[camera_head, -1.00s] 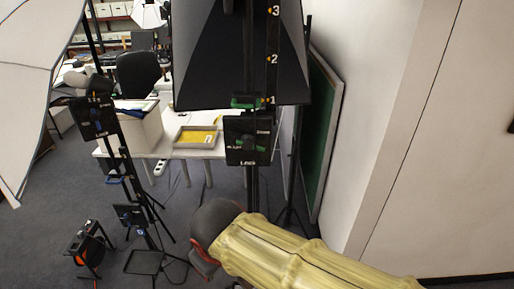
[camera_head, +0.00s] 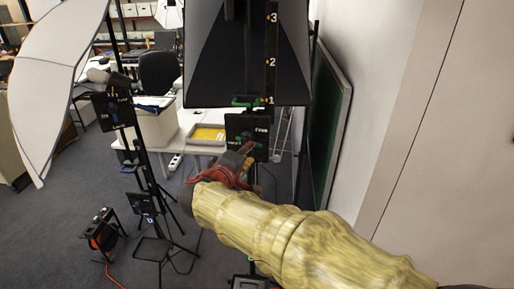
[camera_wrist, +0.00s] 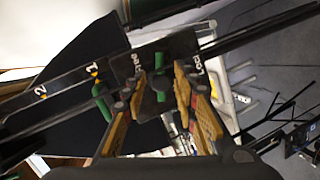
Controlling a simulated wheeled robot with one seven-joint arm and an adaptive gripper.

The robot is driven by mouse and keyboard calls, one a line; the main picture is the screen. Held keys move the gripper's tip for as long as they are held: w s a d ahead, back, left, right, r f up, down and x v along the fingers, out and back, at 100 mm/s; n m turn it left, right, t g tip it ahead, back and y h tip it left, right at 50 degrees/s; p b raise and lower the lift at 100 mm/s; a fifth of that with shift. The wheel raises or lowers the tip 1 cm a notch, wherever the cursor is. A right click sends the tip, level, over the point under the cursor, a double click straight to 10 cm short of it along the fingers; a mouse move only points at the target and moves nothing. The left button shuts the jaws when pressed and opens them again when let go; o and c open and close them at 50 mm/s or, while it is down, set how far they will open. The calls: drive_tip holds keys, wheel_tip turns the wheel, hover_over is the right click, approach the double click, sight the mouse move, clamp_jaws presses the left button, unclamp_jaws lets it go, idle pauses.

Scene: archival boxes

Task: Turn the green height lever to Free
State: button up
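A black panel (camera_head: 250,122) with the white word Free at its upper right stands on the pole of the softbox stand. In the wrist view the panel (camera_wrist: 150,65) shows Free on the left and Lock on the right. The green lever (camera_wrist: 160,95) on it appears between my fingers; its exact pointing is hard to tell. My gripper (camera_wrist: 160,82) is open, its two padded fingers on either side of the lever, contact unclear. In the head view my gripper (camera_head: 245,154) covers the panel's lower part, hiding the Lock word.
A green piece (camera_head: 252,101) sits above the panel at mark 1 of the scale (camera_head: 271,60). A second stand with a labelled panel (camera_head: 113,110) and a white umbrella (camera_head: 65,85) is at left. A table (camera_head: 190,118) is behind; a wall (camera_head: 385,100) is at right.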

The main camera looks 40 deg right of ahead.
drive_tip(key=x, duration=0.7)
drive_tip(key=shift+d, duration=0.25)
drive_tip(key=shift+w+f, duration=0.1)
clamp_jaws()
